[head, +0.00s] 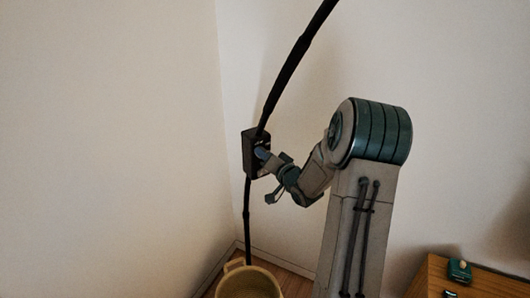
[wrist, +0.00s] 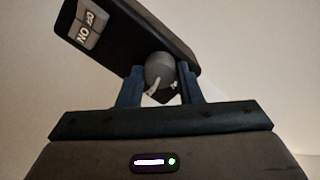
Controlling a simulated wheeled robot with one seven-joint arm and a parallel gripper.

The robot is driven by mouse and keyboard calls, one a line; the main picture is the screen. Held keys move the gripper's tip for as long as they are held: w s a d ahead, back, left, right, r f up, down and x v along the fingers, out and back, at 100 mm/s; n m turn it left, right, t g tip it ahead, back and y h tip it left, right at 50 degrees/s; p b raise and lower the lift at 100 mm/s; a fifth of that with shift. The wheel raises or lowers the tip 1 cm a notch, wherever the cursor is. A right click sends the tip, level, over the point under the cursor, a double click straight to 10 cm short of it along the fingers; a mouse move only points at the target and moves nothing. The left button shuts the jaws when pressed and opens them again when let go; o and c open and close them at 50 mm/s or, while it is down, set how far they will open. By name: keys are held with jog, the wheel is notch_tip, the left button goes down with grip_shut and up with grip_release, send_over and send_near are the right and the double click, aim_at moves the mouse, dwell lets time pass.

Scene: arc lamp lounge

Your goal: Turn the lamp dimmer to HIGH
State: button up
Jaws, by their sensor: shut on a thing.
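The lamp dimmer is a black box (head: 249,152) on the dark lamp pole (head: 289,72), left of the middle in the head view. In the wrist view the box (wrist: 140,32) lies tilted at the top, with light rocker-like labels (wrist: 86,24) at its upper left. A round grey knob (wrist: 159,68) with a white mark sits on its near face. My gripper (wrist: 160,78) has one finger on each side of the knob and is shut on it. In the head view my gripper (head: 264,154) reaches the box from the right. The dimmer's HIGH mark cannot be made out.
A cream-coloured basket or bin (head: 249,284) with a handle stands on the floor below the pole. A wooden table (head: 437,283) at the lower right holds a small green object (head: 460,271). Pale walls meet in a corner behind the lamp.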

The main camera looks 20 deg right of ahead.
jog(key=shift+m+p, duration=3)
jog(key=shift+m, duration=1.8)
jog(key=shift+f, duration=0.1)
jog(key=o, duration=1)
jog(key=shift+s, duration=0.1)
jog(key=s, duration=0.4)
jog(key=s+d+b, duration=0.1)
jog(key=s, duration=0.4)
jog(key=s+d+b, duration=0.1)
jog(key=s, duration=0.3)
jog(key=shift+s, duration=0.3)
